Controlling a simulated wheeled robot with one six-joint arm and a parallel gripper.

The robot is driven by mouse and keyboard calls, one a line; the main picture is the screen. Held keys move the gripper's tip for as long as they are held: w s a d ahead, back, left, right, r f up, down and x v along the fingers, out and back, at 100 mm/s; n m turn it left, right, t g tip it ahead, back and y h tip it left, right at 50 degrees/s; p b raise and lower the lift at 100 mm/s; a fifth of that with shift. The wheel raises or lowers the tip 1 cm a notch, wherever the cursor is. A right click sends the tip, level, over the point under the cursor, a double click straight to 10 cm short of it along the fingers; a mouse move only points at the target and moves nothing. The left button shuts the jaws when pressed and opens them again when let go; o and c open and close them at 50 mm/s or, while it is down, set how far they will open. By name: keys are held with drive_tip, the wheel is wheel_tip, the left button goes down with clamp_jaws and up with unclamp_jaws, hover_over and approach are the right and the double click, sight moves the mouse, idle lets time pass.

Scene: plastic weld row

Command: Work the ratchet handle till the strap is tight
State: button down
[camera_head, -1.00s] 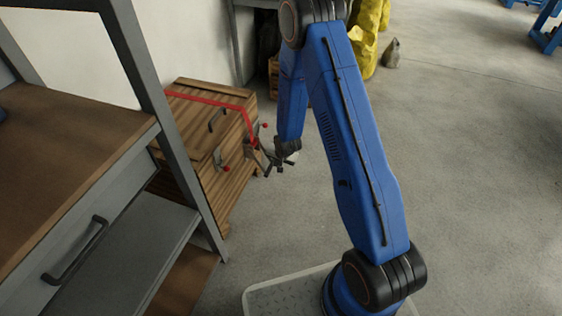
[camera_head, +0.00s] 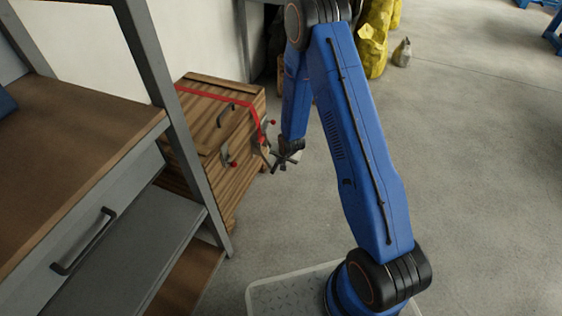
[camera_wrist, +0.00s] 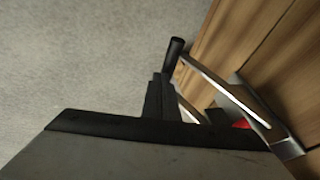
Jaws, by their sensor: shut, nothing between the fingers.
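A wooden crate (camera_head: 238,165) stands against the wall, with a red strap (camera_head: 228,98) running over its lid and down its front. A metal ratchet (camera_head: 266,149) sits on the strap at the crate's front. In the wrist view its handle (camera_wrist: 222,88) is a metal frame standing out from the crate's planks, with a black grip (camera_wrist: 173,54) at its outer end. My gripper (camera_head: 279,164) is at the crate's front, close to the ratchet. In the wrist view my gripper (camera_wrist: 162,92) is shut and empty, just beside the handle. Whether they touch is unclear. A bit of red shows behind the handle.
A metal-framed workbench (camera_head: 85,130) with a drawer stands close on the left. Yellow sacks (camera_head: 372,48) stand at the back. The floor to the right is clear.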

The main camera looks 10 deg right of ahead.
drive_tip(key=shift+w+a+f, duration=0.25)
drive_tip(key=shift+a+f, duration=0.05)
drive_tip(key=shift+f, duration=0.3)
drive_tip(key=shift+w+a+f+m+t+y, duration=0.15)
drive_tip(key=shift+a+f+t+y, duration=0.15)
drive_tip(key=shift+t+y, duration=0.25)
drive_tip(key=shift+w+a+f+m+t+y, duration=0.2)
drive_tip(key=shift+f+t+y, duration=0.2)
drive_tip(key=shift+y, duration=0.25)
drive_tip(key=shift+w+a+f, duration=0.4)
drive_tip(key=shift+w+a, duration=0.05)
drive_tip(key=shift+a, duration=0.15)
drive_tip(key=shift+w+a+f, duration=0.4)
drive_tip(key=shift+a, duration=0.2)
